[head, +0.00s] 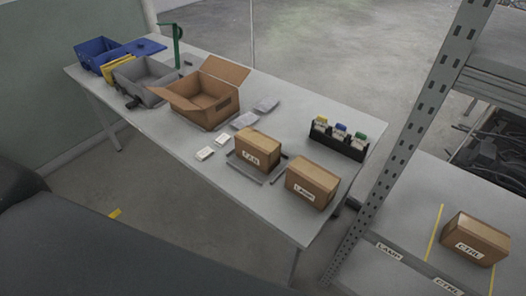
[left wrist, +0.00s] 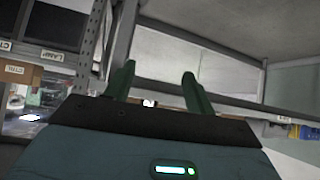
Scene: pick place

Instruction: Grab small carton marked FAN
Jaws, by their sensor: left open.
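A small brown carton (head: 257,148) stands on a grey tray or scale plate on the table in the head view. Its white label appears to read FAN, but the letters are small. My left gripper (left wrist: 158,88) shows in the left wrist view with its two green fingers apart and nothing between them. It points toward the underside of the table or a rail, away from the carton. The left gripper is outside the head view. My right gripper is in neither view.
A second carton (head: 312,184), seemingly marked LAMP, stands close to the right. A CTRL carton (head: 476,238) sits on the shelf. An open box (head: 204,100), grey bin (head: 143,78), blue bin (head: 97,54) and black rack (head: 338,146) share the table. A shelf post (head: 405,120) rises at right.

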